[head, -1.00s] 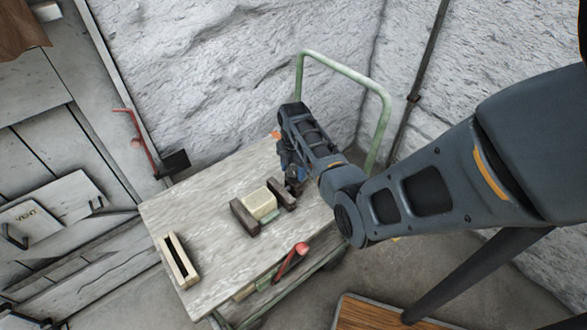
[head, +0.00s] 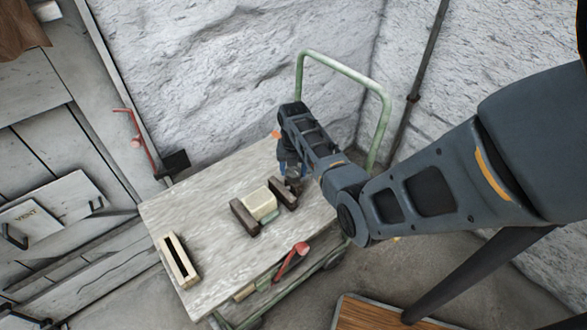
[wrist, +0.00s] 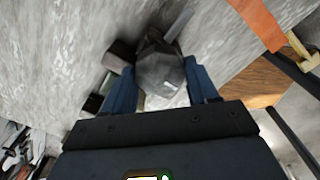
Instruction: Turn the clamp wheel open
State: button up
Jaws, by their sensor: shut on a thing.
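The clamp stands on the cart top, with two dark jaws (head: 243,217) on either side of a cream block (head: 262,204). Its grey, faceted wheel (wrist: 160,72) sits between my blue fingers in the wrist view. My gripper (wrist: 162,84) is shut on the wheel, one finger on each side. In the head view my gripper (head: 291,172) reaches down at the clamp's right end, and the wheel is mostly hidden there by my wrist.
The pale cart top (head: 205,215) also carries a slotted wooden box (head: 179,262). A red lever (head: 291,262) sticks out at its front edge. A green handle rail (head: 345,70) rises behind my arm, near the rough white wall.

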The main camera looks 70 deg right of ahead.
aim_at(293, 170)
dwell(0.3)
jog(key=o, duration=1.1)
jog(key=shift+c, duration=0.2)
jog(key=shift+r, duration=0.1)
notch_tip(293, 170, up, 8)
jog(key=shift+f, duration=0.2)
